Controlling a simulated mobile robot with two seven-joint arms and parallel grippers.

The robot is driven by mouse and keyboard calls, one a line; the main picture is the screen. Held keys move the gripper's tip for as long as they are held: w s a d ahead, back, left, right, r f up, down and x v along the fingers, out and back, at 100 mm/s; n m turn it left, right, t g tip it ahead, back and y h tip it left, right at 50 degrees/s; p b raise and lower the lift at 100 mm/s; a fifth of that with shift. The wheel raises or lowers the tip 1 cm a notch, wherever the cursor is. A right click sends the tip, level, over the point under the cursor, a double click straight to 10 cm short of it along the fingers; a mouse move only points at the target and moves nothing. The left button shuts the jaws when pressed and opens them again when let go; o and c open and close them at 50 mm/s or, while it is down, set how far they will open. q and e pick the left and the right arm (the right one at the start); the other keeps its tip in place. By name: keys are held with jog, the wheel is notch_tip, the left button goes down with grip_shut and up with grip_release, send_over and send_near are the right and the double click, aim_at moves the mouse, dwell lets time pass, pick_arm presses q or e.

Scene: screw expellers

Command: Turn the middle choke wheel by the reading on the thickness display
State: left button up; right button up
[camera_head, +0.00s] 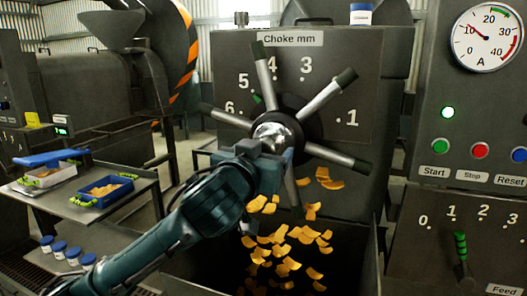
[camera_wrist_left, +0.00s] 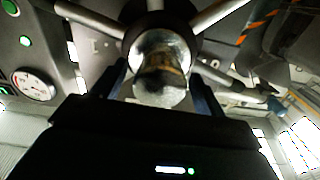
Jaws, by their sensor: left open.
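The middle choke wheel (camera_head: 317,97) stands upright on a dark panel, with several silver spokes with black grips and a shiny round hub (camera_head: 275,133). Numbers in mm ring it, and a green pointer shows between 5 and 6. My left gripper (camera_head: 268,158) is at the hub, its jaws open. In the left wrist view the hub (camera_wrist_left: 160,75) lies between the two fingers (camera_wrist_left: 160,92); I cannot tell whether they touch it. A small display with green digits (camera_head: 62,131) is at the left, too small to read. My right gripper is not in view.
Orange flakes (camera_head: 290,245) fall below the wheel. At right are an ammeter (camera_head: 487,37) near 10, Start, Stop and Reset buttons and a feed lever (camera_head: 461,250). At left a bench (camera_head: 85,212) holds trays; several blue-lidded jars (camera_head: 60,250) stand below.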

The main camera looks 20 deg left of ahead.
pick_arm(q)
jog(key=shift+c, duration=0.5)
jog(key=c, duration=1.3)
